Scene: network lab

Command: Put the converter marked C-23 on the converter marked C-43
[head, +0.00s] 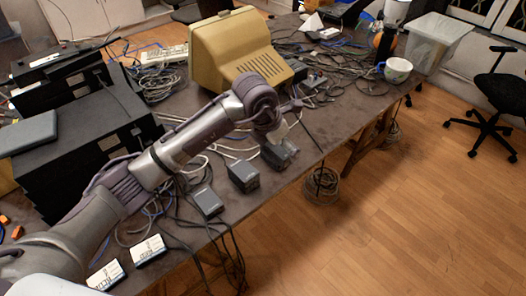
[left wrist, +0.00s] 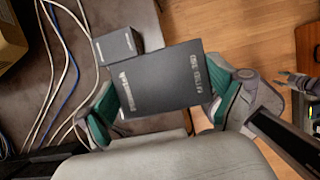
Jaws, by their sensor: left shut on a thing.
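In the head view my left gripper (head: 277,130) is over the front edge of the table, with a dark grey converter (head: 281,154) right at its fingers. In the left wrist view the two green-padded fingers (left wrist: 163,103) are shut on a dark converter (left wrist: 160,82) with pale print too blurred to read. A smaller-looking dark converter (left wrist: 117,46) stands on the table beyond it; whether they touch is unclear. Two more dark converters, one in the middle (head: 242,176) and one nearer (head: 208,201), stand along the edge. No C-23 or C-43 mark is legible.
A beige monitor (head: 235,50) stands behind the gripper. Loose cables (head: 165,82) cover much of the table, and some hang over its front edge. Black equipment boxes (head: 85,140) fill the left side. A white cup (head: 397,70) is at the far right end.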

